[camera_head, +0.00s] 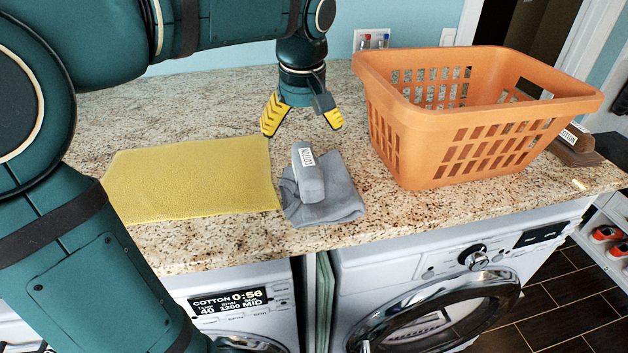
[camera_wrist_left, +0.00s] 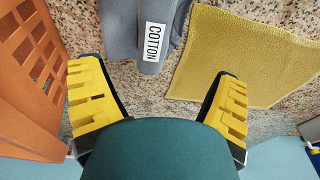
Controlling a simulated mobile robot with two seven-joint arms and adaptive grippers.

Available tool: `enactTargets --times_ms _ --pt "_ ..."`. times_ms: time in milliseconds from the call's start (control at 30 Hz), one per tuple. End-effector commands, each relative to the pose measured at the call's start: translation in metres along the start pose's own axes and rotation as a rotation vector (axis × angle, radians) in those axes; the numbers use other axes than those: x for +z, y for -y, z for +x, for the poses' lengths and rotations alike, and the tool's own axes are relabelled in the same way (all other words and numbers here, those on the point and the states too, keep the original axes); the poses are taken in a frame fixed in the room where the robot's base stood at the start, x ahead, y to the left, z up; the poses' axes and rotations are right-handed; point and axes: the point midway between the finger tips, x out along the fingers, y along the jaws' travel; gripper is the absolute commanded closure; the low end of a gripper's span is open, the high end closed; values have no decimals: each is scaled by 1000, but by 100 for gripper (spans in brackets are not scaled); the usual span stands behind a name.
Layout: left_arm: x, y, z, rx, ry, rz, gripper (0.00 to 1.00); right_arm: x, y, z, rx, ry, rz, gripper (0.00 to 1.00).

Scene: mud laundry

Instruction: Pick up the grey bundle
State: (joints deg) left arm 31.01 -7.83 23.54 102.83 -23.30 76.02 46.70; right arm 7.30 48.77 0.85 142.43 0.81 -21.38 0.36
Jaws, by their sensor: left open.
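The grey bundle (camera_head: 308,175) is a rolled grey cloth with a white label, resting on a folded grey cloth (camera_head: 340,199) on the counter. In the left wrist view the bundle (camera_wrist_left: 152,68) shows its label reading COTTON, at the top between the fingers. My left gripper (camera_head: 302,124) has yellow fingers spread wide, pointing down, behind the bundle and apart from it. In the left wrist view the left gripper (camera_wrist_left: 157,104) is open with nothing between its fingers. My right gripper is not in view.
An orange basket (camera_head: 455,160) stands to the right of the bundle. A yellow cloth (camera_head: 195,180) lies flat to its left. A brown item (camera_head: 572,150) lies at the counter's right end. Speckled counter (camera_head: 215,125) is bare behind the yellow cloth. Washing machines stand below the front edge.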

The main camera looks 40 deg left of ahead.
Motion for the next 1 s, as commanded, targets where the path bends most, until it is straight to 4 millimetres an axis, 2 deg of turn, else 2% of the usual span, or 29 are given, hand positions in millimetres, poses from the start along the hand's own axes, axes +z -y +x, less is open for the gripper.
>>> enactTargets --times_ms 33,200,467,800,1000 --pt "0 0 14 -3 4 -1 11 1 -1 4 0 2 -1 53" --pt "0 0 42 -1 4 -1 11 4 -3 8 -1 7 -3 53" --pt "0 -2 60 1 1 1 11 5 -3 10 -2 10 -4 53" --pt "3 -8 103 0 3 2 11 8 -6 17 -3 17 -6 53" --pt "3 -9 107 2 1 2 11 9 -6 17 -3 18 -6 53"
